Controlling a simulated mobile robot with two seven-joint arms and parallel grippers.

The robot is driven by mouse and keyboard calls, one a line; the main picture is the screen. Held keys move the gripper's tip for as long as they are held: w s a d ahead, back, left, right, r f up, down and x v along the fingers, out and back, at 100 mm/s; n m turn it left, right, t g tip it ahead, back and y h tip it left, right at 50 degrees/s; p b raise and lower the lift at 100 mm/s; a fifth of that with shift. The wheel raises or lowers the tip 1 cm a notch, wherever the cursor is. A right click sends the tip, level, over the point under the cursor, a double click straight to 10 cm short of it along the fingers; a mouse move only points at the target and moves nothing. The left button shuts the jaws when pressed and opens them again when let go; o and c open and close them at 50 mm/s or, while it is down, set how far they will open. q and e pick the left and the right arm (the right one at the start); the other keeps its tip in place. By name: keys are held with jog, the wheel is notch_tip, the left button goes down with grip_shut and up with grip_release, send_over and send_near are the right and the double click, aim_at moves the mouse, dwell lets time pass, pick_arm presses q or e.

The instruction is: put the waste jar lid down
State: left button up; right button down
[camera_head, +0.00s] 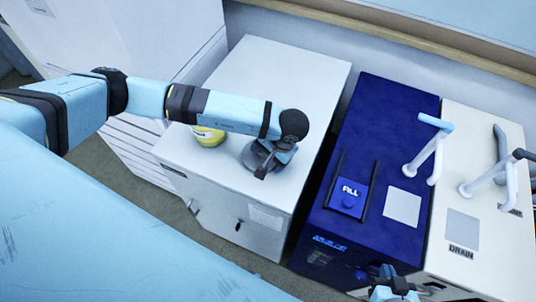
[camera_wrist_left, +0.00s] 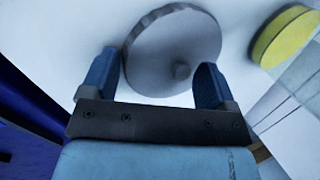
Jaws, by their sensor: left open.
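The waste jar lid is a grey round disc with a small knob; it shows in the left wrist view (camera_wrist_left: 165,45) and, partly hidden by my gripper, in the head view (camera_head: 252,155). It appears to lie flat on the white cabinet top. My left gripper (camera_head: 272,168) is over the lid. In the left wrist view its blue fingers (camera_wrist_left: 155,80) are spread apart, with the knob between them and clear of both. My right gripper (camera_head: 394,287) is at the bottom edge of the head view, and its fingers cannot be made out clearly.
A yellow round container (camera_head: 208,137) stands beside the lid, partly behind my left arm. The white cabinet top (camera_head: 290,75) is clear towards the back. To the right are a blue unit (camera_head: 385,110) marked FILL and a white unit (camera_head: 450,270) marked DRAIN, with upright pipe handles.

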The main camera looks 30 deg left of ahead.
pick_arm(q)
jog(key=shift+s+d+f, duration=0.25)
jog(key=shift+s+f, duration=0.15)
jog(key=shift+f, duration=0.05)
jog(key=shift+c, duration=0.4)
jog(key=shift+r+p, duration=0.25)
jog(key=shift+p, duration=0.05)
jog(key=shift+o, duration=0.4)
jog(key=shift+r+p, duration=0.35)
jog(key=shift+p, duration=0.1)
jog(key=b+v, duration=0.2)
jog(key=v, duration=1)
jog(key=shift+w+a+r, duration=0.15)
jog(key=shift+w+r, duration=0.15)
jog(key=shift+w, duration=0.1)
